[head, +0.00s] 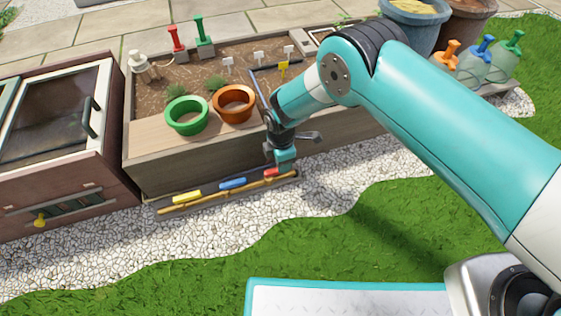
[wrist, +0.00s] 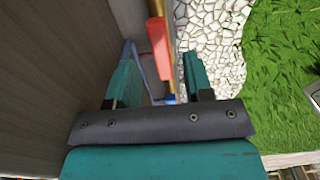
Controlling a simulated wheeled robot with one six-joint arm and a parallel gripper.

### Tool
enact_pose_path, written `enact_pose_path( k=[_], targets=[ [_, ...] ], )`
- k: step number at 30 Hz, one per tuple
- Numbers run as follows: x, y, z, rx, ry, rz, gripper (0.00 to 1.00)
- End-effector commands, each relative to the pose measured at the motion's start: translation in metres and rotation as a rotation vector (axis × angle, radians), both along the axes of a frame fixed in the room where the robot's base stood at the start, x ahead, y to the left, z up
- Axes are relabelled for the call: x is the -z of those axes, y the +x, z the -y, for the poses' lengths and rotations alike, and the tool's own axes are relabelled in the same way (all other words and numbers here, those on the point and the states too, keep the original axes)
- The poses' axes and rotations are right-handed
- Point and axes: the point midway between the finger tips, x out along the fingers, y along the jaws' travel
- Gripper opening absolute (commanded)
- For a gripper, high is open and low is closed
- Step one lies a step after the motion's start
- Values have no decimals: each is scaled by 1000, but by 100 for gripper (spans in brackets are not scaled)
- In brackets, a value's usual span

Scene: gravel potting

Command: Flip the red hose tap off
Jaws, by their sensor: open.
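The red hose tap (head: 271,172) is at the right end of a brass pipe (head: 215,195) low along the front of the wooden planter. Its handle appears to lie roughly along the pipe. My gripper (head: 284,158) is just above it and partly covers it. In the wrist view the red handle (wrist: 158,45) shows beyond and between the open fingers of my gripper (wrist: 161,78), nearer the left finger. I cannot tell whether a finger touches it. A blue tap (head: 233,184) and a yellow tap (head: 187,197) are on the same pipe to the left.
The planter's wooden front wall (head: 185,165) is close behind the pipe; it fills the left of the wrist view. A green pot (head: 187,117) and an orange pot (head: 234,105) stand on its ledge. White gravel (head: 335,175) and grass (head: 400,225) in front are clear.

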Motion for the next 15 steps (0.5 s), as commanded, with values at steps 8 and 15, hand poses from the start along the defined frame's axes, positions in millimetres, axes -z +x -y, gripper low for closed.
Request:
enact_pose_path(
  k=[8, 15],
  targets=[
    [-83, 0, -1, 0, 1, 2, 47],
    [-125, 0, 0, 0, 1, 2, 47]
  ],
)
